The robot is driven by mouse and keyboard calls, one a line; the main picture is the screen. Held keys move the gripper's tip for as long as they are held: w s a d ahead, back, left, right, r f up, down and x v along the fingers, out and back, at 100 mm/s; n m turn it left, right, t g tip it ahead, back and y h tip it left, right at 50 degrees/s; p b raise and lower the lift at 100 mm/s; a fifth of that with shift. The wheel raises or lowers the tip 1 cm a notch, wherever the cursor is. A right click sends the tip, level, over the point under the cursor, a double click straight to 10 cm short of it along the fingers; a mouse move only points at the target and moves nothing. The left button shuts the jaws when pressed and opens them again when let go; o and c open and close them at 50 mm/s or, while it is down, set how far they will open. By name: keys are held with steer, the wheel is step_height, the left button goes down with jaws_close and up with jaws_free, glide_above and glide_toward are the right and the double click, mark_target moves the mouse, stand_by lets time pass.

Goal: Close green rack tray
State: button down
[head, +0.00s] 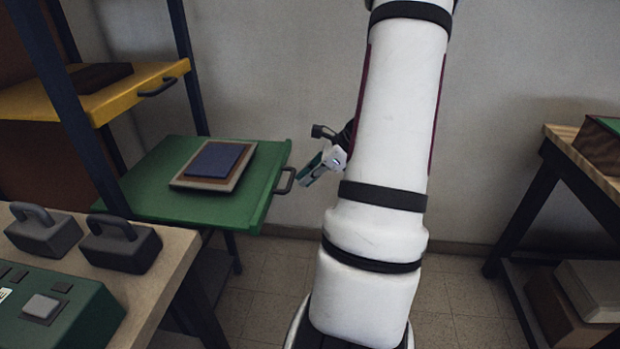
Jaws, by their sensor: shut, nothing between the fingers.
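The green rack tray (225,207) is pulled out of the dark blue rack at the left in the head view. A flat board with a blue slab (213,159) lies on the tray. The tray has a dark handle (285,180) on its right front edge. My gripper (304,181) is shut and empty, just right of the handle. I cannot tell whether it touches the handle. My white arm hides part of the gripper's wrist.
A yellow tray (125,92) sits higher in the rack (186,62). A workbench (165,250) with two dark padlock-shaped weights (121,245) and a green box (60,318) stands at the lower left. Another table (560,145) stands at the right. Floor between is open.

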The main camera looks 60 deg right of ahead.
steer(key=w+a, duration=0.3)
steer(key=w, duration=0.6)
steer(key=w+a+p, duration=0.1)
steer(key=w+a, duration=0.3)
steer(key=w, duration=0.5)
steer(key=w+a+p, duration=0.1)
steer(key=w+a, duration=0.3)
steer(key=w, duration=0.5)
steer(key=shift+a, duration=0.15)
